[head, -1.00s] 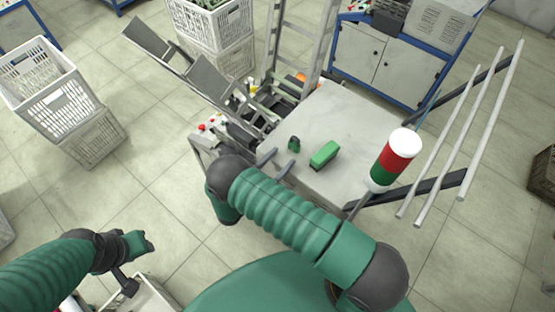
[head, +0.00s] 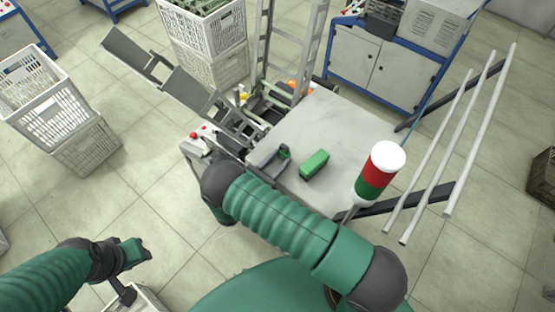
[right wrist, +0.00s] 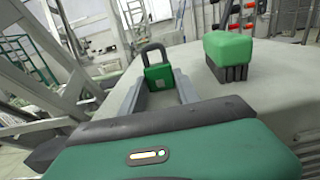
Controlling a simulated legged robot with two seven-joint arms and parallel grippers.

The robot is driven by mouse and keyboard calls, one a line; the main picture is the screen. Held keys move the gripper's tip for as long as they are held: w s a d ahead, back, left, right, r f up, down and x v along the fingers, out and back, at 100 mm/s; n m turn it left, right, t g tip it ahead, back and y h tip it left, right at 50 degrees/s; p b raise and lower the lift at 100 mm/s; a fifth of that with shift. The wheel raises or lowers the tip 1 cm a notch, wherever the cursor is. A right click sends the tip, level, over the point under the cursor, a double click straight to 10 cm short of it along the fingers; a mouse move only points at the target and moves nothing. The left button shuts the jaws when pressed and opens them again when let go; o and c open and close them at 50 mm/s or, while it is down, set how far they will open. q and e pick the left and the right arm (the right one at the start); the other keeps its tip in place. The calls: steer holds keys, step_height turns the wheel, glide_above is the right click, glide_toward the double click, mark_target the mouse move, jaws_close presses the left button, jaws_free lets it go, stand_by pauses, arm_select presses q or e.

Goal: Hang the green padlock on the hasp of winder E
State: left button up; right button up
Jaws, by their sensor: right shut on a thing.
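The green padlock (right wrist: 158,76) stands upright in the right wrist view, its dark shackle up, between the two grey fingers of my right gripper. In the head view the padlock (head: 285,150) is small and partly covered by the fingers. My right gripper (head: 277,155) is shut on it, low at the grey machine top (head: 325,125). I cannot make out the hasp or a letter marking winder E. My left arm is at the lower left of the head view, apart from the machine; its gripper (head: 126,296) is too unclear to tell its opening.
A green-topped brush-like block (head: 314,165) lies just right of the padlock; it also shows in the right wrist view (right wrist: 229,50). A red, white and green signal lamp (head: 379,173) and long rods stand at the right. White crates (head: 45,115) stand at the left.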

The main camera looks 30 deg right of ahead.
mark_target(283, 147)
jaws_close()
step_height(283, 147, up, 5)
steer(key=p, duration=0.3)
steer(key=shift+a+r+p, duration=0.15)
steer(key=shift+p, duration=0.2)
steer(key=shift+s, duration=0.1)
steer(key=shift+f, duration=0.25)
